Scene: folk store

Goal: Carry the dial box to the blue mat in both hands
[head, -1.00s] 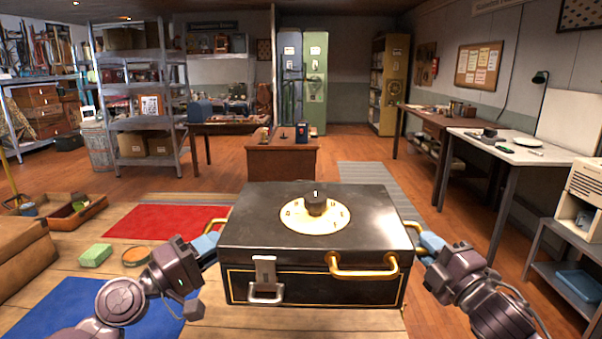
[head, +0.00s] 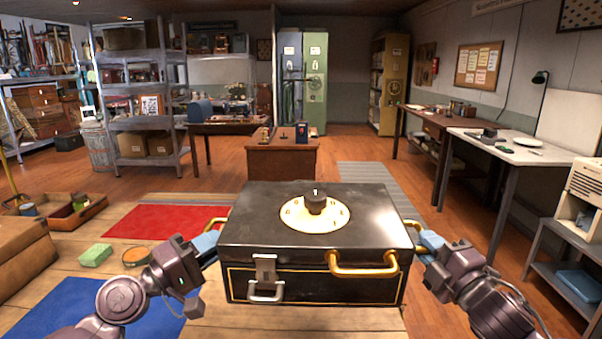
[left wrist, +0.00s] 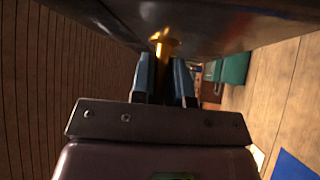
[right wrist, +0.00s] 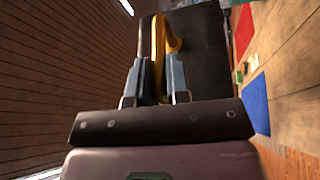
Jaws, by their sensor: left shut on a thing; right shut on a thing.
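The dial box (head: 312,262) is a black case with gold trim, a dial on its lid and gold side handles. It is level in front of me in the head view. My left gripper (head: 208,240) is shut on its left handle; the left wrist view shows the blue fingers (left wrist: 166,75) around the gold handle. My right gripper (head: 428,240) is shut on its right handle (right wrist: 158,55), also seen in the right wrist view. The blue mat (head: 62,308) lies on the wooden surface at lower left, left of the box. My left arm covers part of it.
A red mat (head: 165,221), a green sponge (head: 96,255) and a round tin (head: 135,256) lie left of the box. A wooden tray (head: 75,215) and a brown box (head: 25,258) are further left. A white-topped table (head: 510,148) stands at right.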

